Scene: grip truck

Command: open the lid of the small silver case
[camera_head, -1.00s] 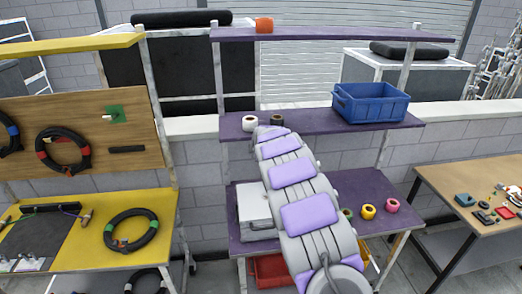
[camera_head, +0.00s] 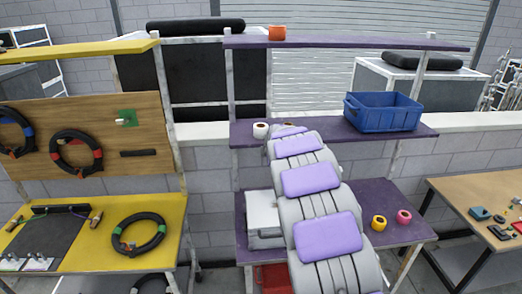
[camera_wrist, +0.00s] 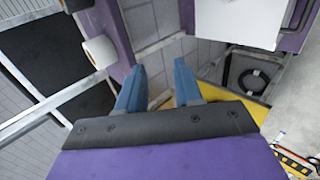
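The small silver case (camera_head: 264,236) sits on the purple lower shelf, left of my arm, and its lid looks closed. My arm hides part of its right side. In the wrist view a pale box (camera_wrist: 238,20), which looks like the case, shows at the top right, beyond the fingers. My gripper (camera_wrist: 160,82) has two blue fingers set apart with nothing between them. It is open and not touching the pale box. In the head view the gripper is hidden behind my arm.
A blue crate (camera_head: 383,112) and a white roll (camera_head: 260,130) are on the purple middle shelf. Yellow (camera_head: 379,223) and pink (camera_head: 404,217) rolls sit right of my arm on the lower shelf. A red bin (camera_head: 272,277) is below. A yellow workbench (camera_head: 85,255) stands at left.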

